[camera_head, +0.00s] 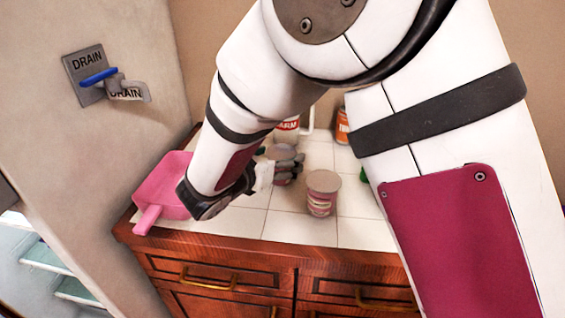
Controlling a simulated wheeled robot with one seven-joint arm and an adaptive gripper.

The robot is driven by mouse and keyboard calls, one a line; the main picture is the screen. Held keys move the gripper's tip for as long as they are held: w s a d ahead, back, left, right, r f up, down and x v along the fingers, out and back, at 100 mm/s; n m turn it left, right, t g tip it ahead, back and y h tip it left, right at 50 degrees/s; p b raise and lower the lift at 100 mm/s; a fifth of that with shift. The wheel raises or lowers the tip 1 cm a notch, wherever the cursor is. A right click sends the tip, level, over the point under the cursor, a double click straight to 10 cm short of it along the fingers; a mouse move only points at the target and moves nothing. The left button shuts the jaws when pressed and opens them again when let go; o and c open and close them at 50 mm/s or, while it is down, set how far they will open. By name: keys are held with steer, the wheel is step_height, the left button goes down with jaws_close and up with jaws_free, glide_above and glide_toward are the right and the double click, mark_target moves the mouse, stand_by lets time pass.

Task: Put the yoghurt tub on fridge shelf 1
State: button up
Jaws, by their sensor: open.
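A small tub (321,197) with a pink label and greyish lid stands upright on the white tiled counter, just right of my gripper. My gripper (285,167) is open at the end of my white arm, low over the counter. A second similar round container (281,152) shows at the gripper's fingers, partly hidden by them. I cannot tell whether the fingers touch it, or read either label to tell which is the yoghurt tub. Glass fridge shelves (46,258) show at the lower left edge; which one is shelf 1 is not clear.
A pink dustpan-like scoop (163,189) lies on the counter's left. A red-and-white container (288,129) and an orange can (342,127) stand behind. My arm hides the counter's right side.

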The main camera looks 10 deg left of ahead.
steer(key=shift+x, duration=0.85)
steer(key=c, duration=1.4)
steer(key=shift+o, duration=0.2)
steer(key=shift+r, duration=0.15)
